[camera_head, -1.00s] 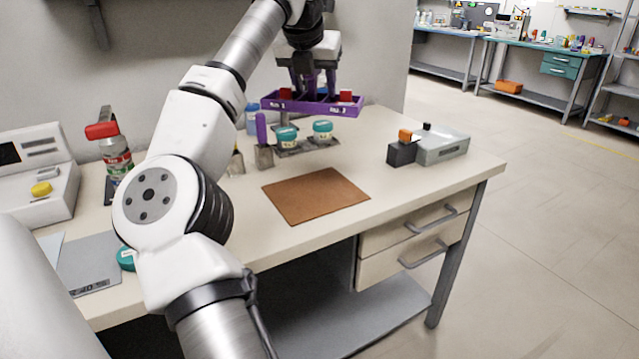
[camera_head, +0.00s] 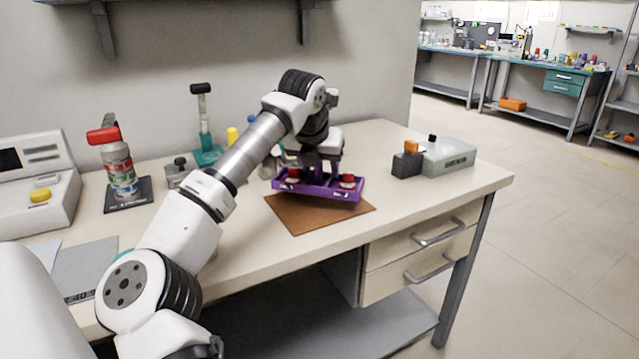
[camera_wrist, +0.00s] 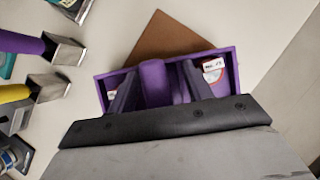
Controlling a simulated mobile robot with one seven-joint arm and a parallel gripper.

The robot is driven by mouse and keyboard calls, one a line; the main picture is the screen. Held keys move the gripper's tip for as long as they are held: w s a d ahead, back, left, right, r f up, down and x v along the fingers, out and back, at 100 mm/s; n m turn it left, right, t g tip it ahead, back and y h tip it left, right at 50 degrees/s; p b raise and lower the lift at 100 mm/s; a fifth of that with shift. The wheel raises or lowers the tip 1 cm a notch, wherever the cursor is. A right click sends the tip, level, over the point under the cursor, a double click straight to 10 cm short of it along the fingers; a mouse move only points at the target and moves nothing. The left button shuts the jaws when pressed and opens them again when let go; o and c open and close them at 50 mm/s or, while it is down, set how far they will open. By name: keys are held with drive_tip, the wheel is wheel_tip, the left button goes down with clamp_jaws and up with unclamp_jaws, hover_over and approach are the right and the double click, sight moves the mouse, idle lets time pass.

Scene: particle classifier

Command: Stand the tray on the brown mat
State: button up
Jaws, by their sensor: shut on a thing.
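The purple tray (camera_head: 309,191) hangs under my gripper (camera_head: 322,178) in the head view, over the back part of the brown mat (camera_head: 300,220). The tray looks level and carries red-topped items at its left and right ends. In the wrist view my gripper (camera_wrist: 170,95) is shut on the middle part of the tray (camera_wrist: 232,75). The mat (camera_wrist: 165,40) shows beyond the tray there. I cannot tell whether the tray's underside touches the mat. The front part of the mat is bare.
A grey box (camera_head: 448,154) and a dark block with an orange top (camera_head: 407,163) stand right of the mat. In the wrist view, metal scoops with purple (camera_wrist: 20,42) and yellow handles lie at the left. A red-capped bottle (camera_head: 117,165) stands at the left.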

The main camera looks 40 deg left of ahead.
sight(319, 181)
drive_tip(key=shift+f, duration=1.8)
drive_tip(key=shift+f+b, duration=0.15)
drive_tip(key=shift+b, duration=0.15)
drive_tip(key=o, duration=1.1)
drive_tip(key=shift+o, duration=0.2)
